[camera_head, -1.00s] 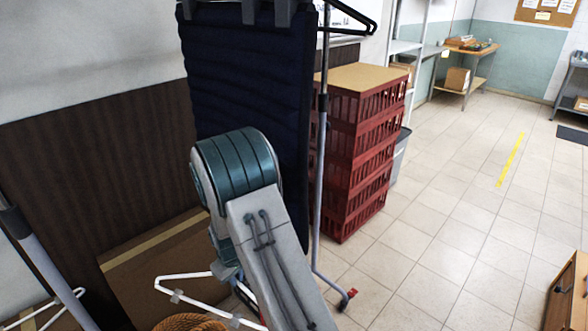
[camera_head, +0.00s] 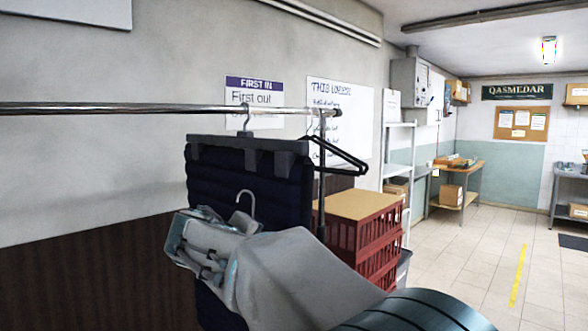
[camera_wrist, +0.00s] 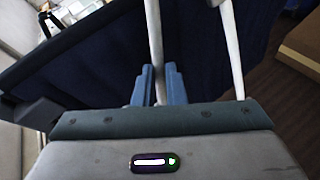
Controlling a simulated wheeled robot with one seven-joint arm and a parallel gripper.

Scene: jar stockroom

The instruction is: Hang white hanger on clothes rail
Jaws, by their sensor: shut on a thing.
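My gripper (camera_wrist: 157,72) is shut on one bar of the white hanger (camera_wrist: 232,45); the bar runs between its blue fingers in the wrist view. In the head view the hanger's hook (camera_head: 246,196) sticks up just above my gripper (camera_head: 195,240), and most of the hanger is hidden. The hook is in front of the navy padded cloth and shows below the clothes rail (camera_head: 90,108), apart from it. The rail is a shiny metal bar running across from the left edge to an upright post.
The navy padded cloth (camera_head: 205,170) hangs from the rail by a grey clip hanger (camera_head: 250,142). A black hanger (camera_head: 345,157) hangs near the rail's right end. The rail's left stretch is bare. Red crates (camera_head: 335,232) stand behind at right.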

